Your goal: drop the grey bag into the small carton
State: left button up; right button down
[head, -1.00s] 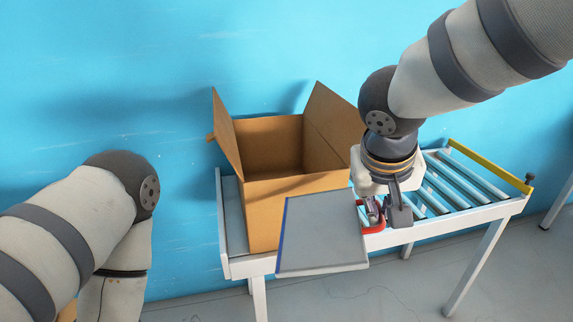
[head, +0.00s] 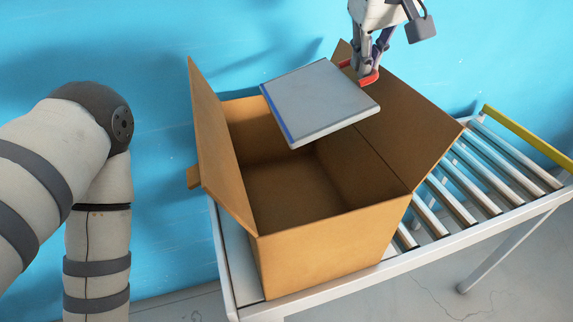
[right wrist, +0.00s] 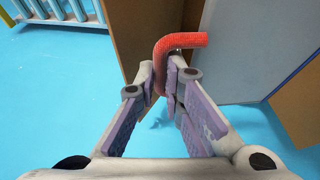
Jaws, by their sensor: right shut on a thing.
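The grey bag (head: 318,100) is a flat grey slab with a blue edge and a red handle (head: 369,78). My right gripper (head: 366,72) is shut on that handle and holds the bag tilted over the open carton (head: 330,245), toward its back right. In the right wrist view the fingers (right wrist: 168,85) pinch the red handle (right wrist: 182,42), with the grey bag (right wrist: 240,55) beyond. The brown carton has its side flaps raised; its inside looks empty where visible. My left arm is at the left, its gripper out of view.
The carton stands on a white-framed roller conveyor (head: 490,195) with a yellow rail (head: 525,135) at the back right. The carton's right flap (head: 410,120) rises close to the bag and right gripper. A blue wall (head: 150,60) is behind.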

jog(key=f, duration=0.5)
jog(key=shift+s, duration=0.2)
jog(key=c, duration=1.6)
grip_release()
jog(key=shift+r, duration=0.1)
jog(key=v, duration=1.2)
